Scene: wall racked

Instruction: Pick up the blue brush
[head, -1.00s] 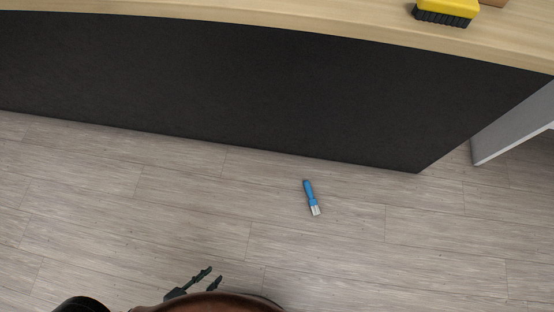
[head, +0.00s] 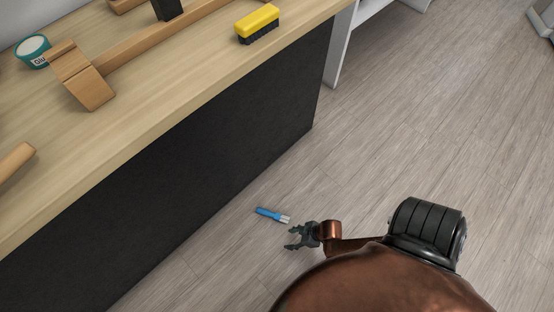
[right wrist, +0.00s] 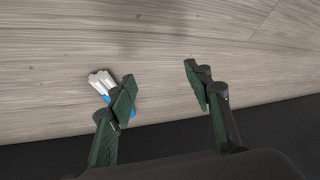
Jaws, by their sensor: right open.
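The blue brush (head: 270,214) lies flat on the wooden floor, close to the dark front panel of the counter. Its pale bristle end points toward my right gripper (head: 296,237). The right gripper is open and empty, just to the right of and below the brush in the head view. In the right wrist view the brush's pale bristles (right wrist: 101,82) show beside the left finger of the right gripper (right wrist: 158,88). That finger hides much of the blue handle. The brush is not between the fingers. My left gripper is not in view.
The counter's black panel (head: 220,140) stands close beyond the brush. The floor to the right (head: 420,110) is clear.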

